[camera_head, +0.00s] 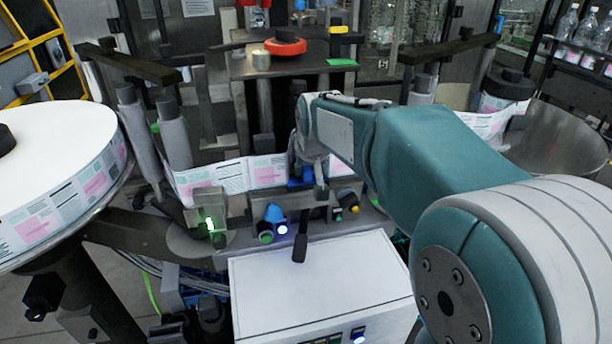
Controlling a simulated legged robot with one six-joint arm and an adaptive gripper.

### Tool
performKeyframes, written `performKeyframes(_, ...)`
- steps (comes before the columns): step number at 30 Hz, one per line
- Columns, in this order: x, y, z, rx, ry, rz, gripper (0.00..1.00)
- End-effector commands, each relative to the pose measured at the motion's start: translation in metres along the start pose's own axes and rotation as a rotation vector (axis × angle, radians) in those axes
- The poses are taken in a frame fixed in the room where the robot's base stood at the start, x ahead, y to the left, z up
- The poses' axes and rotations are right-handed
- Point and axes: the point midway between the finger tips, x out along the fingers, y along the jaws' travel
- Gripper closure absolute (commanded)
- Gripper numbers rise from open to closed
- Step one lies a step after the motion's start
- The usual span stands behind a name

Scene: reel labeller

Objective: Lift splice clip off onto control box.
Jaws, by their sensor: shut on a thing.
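A small blue piece, which looks like the splice clip (299,183), shows at my gripper (320,190), beside the printed label web (232,178). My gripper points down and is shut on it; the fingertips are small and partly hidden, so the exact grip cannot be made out. Whether the clip still touches the web cannot be told. The control box (320,285) is the white box in the front middle, below and nearer than my gripper. Its flat top looks bare, with lit buttons on its front face.
A large label reel (60,165) fills the left. A red ring (285,47) lies on the back platform.

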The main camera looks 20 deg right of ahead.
Motion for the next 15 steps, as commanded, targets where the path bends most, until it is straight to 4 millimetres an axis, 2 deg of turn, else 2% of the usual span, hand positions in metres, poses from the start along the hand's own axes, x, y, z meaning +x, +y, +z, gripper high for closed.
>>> performKeyframes(8, -0.005, -0.001, -0.003, 0.0, 0.0, -0.001, 1.0)
performKeyframes(11, -0.015, -0.001, -0.009, 0.0, 0.002, -0.001, 1.0)
performKeyframes(15, -0.036, -0.002, -0.015, -0.001, 0.004, -0.001, 1.0)
